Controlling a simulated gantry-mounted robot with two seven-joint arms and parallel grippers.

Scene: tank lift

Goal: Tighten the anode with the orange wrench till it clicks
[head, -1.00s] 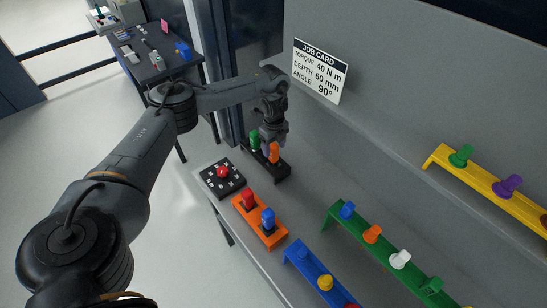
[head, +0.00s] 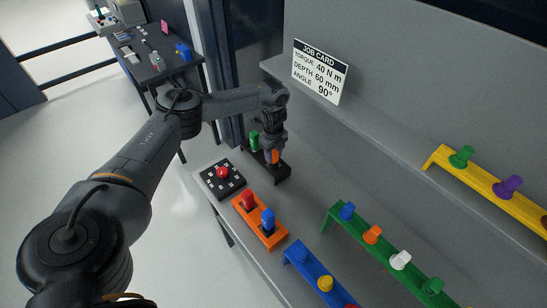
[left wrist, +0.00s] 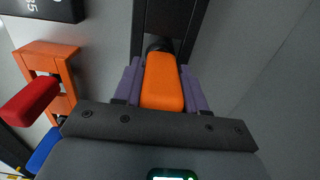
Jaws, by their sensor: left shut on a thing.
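The orange wrench (head: 275,157) stands upright in a black rack (head: 282,176) on the bench. My left gripper (head: 272,153) is over it, with its fingers around the handle. In the left wrist view the orange handle (left wrist: 162,82) sits between the two purple finger pads (left wrist: 162,90), and the gripper is shut on it. A dark neck shows beyond the handle, by the black rack bars; the wrench's lower end is hidden. I cannot make out the anode. My right gripper is not in view.
A green-handled tool (head: 254,140) stands close beside in the same rack. A black dial box with a red knob (head: 222,173) and an orange rack (head: 268,240) are nearer. Blue and green (head: 335,218) racks stand right. A job card (head: 320,72) reads 40 N m, 60 mm, 90°.

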